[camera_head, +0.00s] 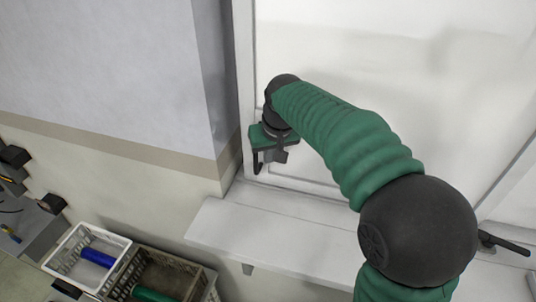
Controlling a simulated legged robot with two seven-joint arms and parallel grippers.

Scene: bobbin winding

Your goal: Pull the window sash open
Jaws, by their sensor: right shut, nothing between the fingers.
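The window sash (440,90) is a large pale panel in a white frame, filling the upper right of the head view. A black lever handle (503,243) shows at the right edge, low on the frame. My right arm reaches up across the window from the bottom. My right gripper (268,158) is at the lower left of the sash, pointing down beside the left frame post, well apart from the black handle. It is shut with nothing held. Whether it touches the sash or frame I cannot tell. My left gripper is not in view.
A white sill (270,235) juts out below the window. A grey and cream wall (100,75) stands to the left. At the lower left are a white crate (65,250) with a blue bobbin (97,257) and a grey crate (120,283) with a green bobbin (152,295).

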